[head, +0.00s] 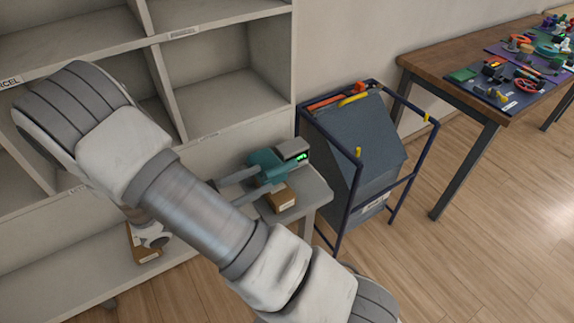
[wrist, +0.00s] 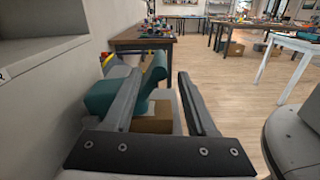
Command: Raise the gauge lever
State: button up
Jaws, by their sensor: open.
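The gauge (head: 265,162) is a teal device with a grey head and a lit green display, on a small grey table (head: 312,187) beside the shelving. In the wrist view the teal body (wrist: 100,97) lies left of and behind my left finger. A teal upright part, perhaps the lever (wrist: 154,76), shows between the fingers, nearer the left one. My gripper (head: 267,178) is open, with its fingers reaching across the gauge's near side; it also shows in the wrist view (wrist: 162,76). I cannot tell whether a finger touches the gauge. The fingers hide part of it.
A brown box (head: 281,198) sits on the small table just under the fingers. A blue-framed cart (head: 352,150) stands close on the right. Shelving (head: 225,75) rises behind and left. A wooden workbench (head: 440,66) with parts is farther right.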

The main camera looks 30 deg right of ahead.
aim_at(289, 166)
jog(key=d, duration=0.8)
jog(key=shift+w+d, duration=0.2)
jog(key=shift+d, duration=0.1)
grip_shut()
dwell(1.0)
